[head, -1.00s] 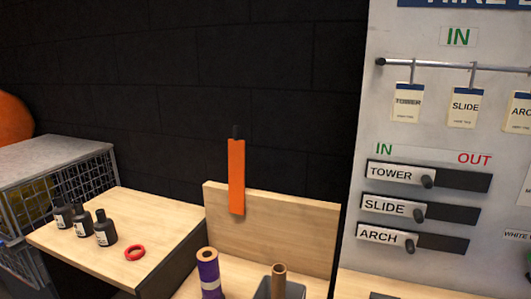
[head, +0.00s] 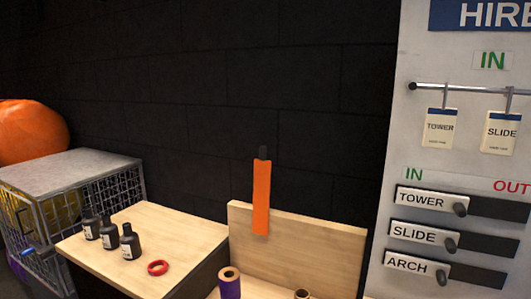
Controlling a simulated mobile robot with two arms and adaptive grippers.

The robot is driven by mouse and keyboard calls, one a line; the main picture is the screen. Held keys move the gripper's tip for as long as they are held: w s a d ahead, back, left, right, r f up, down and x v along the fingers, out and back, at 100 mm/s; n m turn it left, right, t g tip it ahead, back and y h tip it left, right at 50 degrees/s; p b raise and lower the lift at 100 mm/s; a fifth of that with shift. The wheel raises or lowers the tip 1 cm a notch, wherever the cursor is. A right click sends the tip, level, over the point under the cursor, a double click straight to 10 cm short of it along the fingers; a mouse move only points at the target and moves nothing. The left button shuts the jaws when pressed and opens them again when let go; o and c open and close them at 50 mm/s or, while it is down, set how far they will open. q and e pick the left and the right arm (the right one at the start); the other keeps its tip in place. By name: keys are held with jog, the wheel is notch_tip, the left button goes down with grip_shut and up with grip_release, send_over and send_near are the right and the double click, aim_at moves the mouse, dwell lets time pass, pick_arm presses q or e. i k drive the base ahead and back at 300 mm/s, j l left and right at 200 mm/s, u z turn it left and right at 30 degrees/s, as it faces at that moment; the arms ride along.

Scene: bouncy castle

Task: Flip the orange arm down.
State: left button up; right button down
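The orange arm (head: 261,198) is a flat orange strip with a dark tip at its top. It stands upright against the wooden back board (head: 318,248), its lower end overlapping the board and its upper part rising above the board's top edge against the black wall. Neither of my grippers shows in the head view.
A wooden table (head: 187,236) at left holds several black bottles (head: 130,242) and a red ring (head: 158,267). A purple roll (head: 230,284) stands before the board. A wire cage (head: 75,190) and orange ball (head: 32,132) are far left. A sign panel (head: 405,155) with sliders is at right.

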aim_at(262, 167)
jog(key=l+z, duration=0.1)
jog(key=l, duration=0.4)
jog(key=i+l+z, duration=0.15)
jog(key=l, duration=0.35)
jog(key=i+l+z, duration=0.1)
jog(key=l, duration=0.35)
